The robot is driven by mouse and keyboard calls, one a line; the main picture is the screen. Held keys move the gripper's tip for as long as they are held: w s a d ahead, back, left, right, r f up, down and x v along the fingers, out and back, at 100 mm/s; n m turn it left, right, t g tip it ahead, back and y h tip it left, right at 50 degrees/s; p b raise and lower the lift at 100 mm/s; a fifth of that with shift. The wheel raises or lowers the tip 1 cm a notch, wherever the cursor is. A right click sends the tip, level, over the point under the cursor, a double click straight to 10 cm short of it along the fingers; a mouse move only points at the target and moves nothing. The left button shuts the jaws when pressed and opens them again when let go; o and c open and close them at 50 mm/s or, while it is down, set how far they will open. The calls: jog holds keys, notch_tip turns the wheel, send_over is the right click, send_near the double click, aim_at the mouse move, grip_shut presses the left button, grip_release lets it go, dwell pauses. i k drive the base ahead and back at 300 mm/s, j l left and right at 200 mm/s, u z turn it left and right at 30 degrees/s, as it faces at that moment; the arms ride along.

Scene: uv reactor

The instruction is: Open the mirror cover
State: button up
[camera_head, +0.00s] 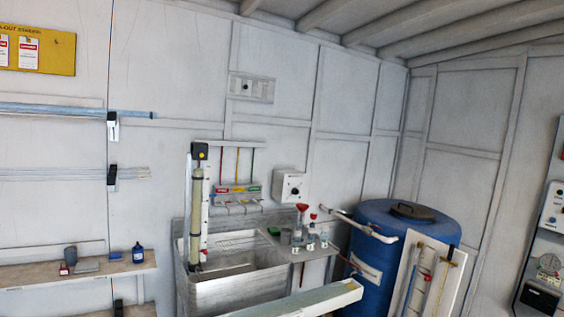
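I cannot pick out a mirror cover with certainty. A long pale greenish-white channel or housing (310,300) enters from the bottom edge and ends in front of the blue barrel. Its near part is cut off by the frame. An upright clear tube with a black cap (197,205) stands at the left end of the sink. My gripper is not visible in this view.
A metal sink (235,290) stands against the back wall, with a small shelf of bottles at its right. A large blue barrel (385,270) stands right of it. A wall shelf (105,267) at left holds small containers. A grey control panel (549,240) is at far right.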

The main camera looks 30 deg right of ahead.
aim_at(200, 149)
jog(key=z, duration=0.3)
jog(key=i+l+u, duration=0.5)
jog(key=i+l, duration=0.35)
jog(key=i, duration=0.45)
jog(key=i+l+u, duration=0.5)
jog(key=i+l, duration=0.6)
jog(key=l, duration=0.2)
